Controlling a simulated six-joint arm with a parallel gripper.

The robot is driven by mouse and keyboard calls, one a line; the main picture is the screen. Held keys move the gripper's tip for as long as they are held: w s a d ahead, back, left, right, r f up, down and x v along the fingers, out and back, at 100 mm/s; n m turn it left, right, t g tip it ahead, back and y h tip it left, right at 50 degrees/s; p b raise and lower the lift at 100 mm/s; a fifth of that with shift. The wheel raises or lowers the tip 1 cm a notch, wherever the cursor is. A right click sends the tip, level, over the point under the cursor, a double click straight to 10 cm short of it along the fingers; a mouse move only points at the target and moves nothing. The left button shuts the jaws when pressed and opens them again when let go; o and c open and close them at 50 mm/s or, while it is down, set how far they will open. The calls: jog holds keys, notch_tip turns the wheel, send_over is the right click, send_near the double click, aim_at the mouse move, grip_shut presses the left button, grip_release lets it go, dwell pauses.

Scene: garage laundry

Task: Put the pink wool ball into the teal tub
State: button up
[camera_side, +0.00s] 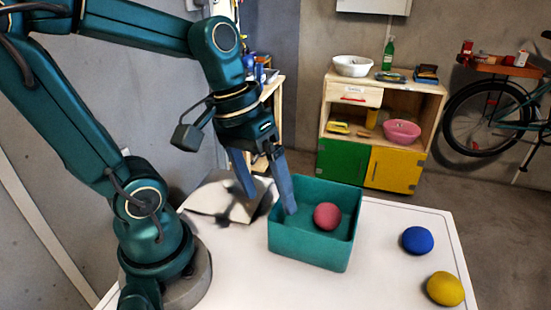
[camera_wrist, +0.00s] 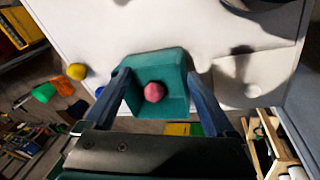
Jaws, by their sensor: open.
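The pink wool ball (camera_side: 327,216) rests inside the teal tub (camera_side: 308,251), toward its right side in the side view. In the wrist view the pink ball (camera_wrist: 154,92) lies in the middle of the teal tub (camera_wrist: 172,64). My gripper (camera_side: 268,202) is open and empty, with its fingers pointing down at the tub's left side. In the wrist view my gripper (camera_wrist: 158,82) has its two fingers wide apart, one on each side of the tub and ball. I cannot tell whether a finger touches the tub.
A blue ball (camera_side: 417,240) and a yellow ball (camera_side: 445,288) sit on the white table (camera_side: 390,285) right of the tub. A crumpled grey-white patch (camera_side: 225,197) lies left of the tub. A wooden cabinet (camera_side: 385,130) stands behind the table.

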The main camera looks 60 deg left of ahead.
jog(key=m+t, duration=0.1)
jog(key=r+m+t+y, duration=0.1)
jog(key=s+m+t, duration=0.1)
jog(key=m, duration=0.1)
jog(key=shift+s+r+y, duration=0.1)
jog(key=shift+r+y, duration=0.25)
jog(key=shift+y, duration=0.05)
